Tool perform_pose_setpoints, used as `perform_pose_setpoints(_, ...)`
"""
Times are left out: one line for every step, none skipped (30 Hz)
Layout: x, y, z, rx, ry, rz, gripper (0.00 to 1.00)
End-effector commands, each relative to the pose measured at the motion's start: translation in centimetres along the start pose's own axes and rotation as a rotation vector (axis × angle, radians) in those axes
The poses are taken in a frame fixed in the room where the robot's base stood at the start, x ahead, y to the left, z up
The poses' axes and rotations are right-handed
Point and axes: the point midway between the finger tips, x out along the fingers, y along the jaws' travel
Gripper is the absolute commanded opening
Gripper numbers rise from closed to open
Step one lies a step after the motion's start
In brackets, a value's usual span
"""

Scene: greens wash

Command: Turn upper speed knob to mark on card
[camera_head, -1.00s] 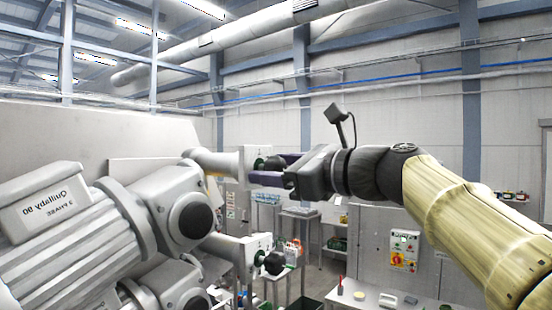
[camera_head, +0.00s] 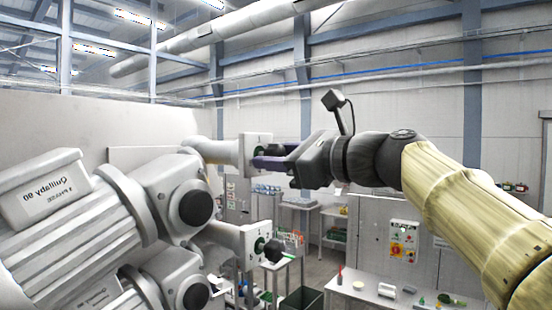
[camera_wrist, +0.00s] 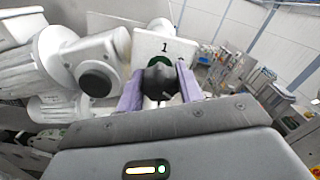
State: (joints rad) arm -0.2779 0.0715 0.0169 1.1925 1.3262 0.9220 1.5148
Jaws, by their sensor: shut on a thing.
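The upper speed knob is black with a green base. In the wrist view the knob (camera_wrist: 160,82) sits between the two purple fingers of my gripper (camera_wrist: 160,88), which is shut on it. Behind it is a pale plate (camera_wrist: 115,28) marked "1". In the head view my gripper (camera_head: 273,162) reaches in from the right, and its near finger hides much of the knob. The upper plate (camera_head: 250,143) stands edge-on there. I cannot make out the pointer or the target mark on a card.
A lower black knob (camera_head: 273,250) with a green base sits below on its own plate (camera_head: 247,246). A large grey motor (camera_head: 75,225) fills the left. A bench (camera_head: 365,300) with small items is at lower right. A switch panel (camera_head: 404,240) stands behind it.

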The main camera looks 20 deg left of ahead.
Motion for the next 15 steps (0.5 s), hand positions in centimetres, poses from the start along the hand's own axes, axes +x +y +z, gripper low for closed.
perform_pose_setpoints(-0.03,0.04,-0.1,-0.023,-0.001,-0.001,0.14)
perform_pose_setpoints(-0.02,0.05,-0.12,-0.039,-0.001,-0.001,0.14)
perform_pose_setpoints(-0.02,0.06,-0.12,-0.061,-0.001,-0.001,0.14)
perform_pose_setpoints(-0.02,0.07,-0.11,-0.081,-0.002,-0.001,0.14)
perform_pose_setpoints(-0.03,0.06,-0.12,-0.1,-0.002,-0.002,0.14)
perform_pose_setpoints(-0.03,0.06,-0.16,-0.128,-0.002,-0.002,0.14)
perform_pose_setpoints(-0.03,0.05,-0.18,-0.15,-0.001,-0.002,0.14)
perform_pose_setpoints(-0.04,0.04,-0.19,-0.176,-0.001,-0.003,0.14)
perform_pose_setpoints(-0.03,0.04,-0.22,-0.208,-0.001,-0.003,0.14)
perform_pose_setpoints(-0.02,0.05,-0.24,-0.233,-0.001,-0.002,0.14)
perform_pose_setpoints(-0.02,0.05,-0.21,-0.26,-0.002,-0.003,0.14)
perform_pose_setpoints(-0.02,0.05,-0.22,-0.296,-0.002,-0.003,0.14)
perform_pose_setpoints(-0.02,0.06,-0.24,-0.325,-0.001,-0.003,0.14)
perform_pose_setpoints(-0.03,0.06,-0.21,-0.354,-0.001,-0.003,0.14)
perform_pose_setpoints(-0.04,0.07,-0.19,-0.391,-0.002,-0.003,0.14)
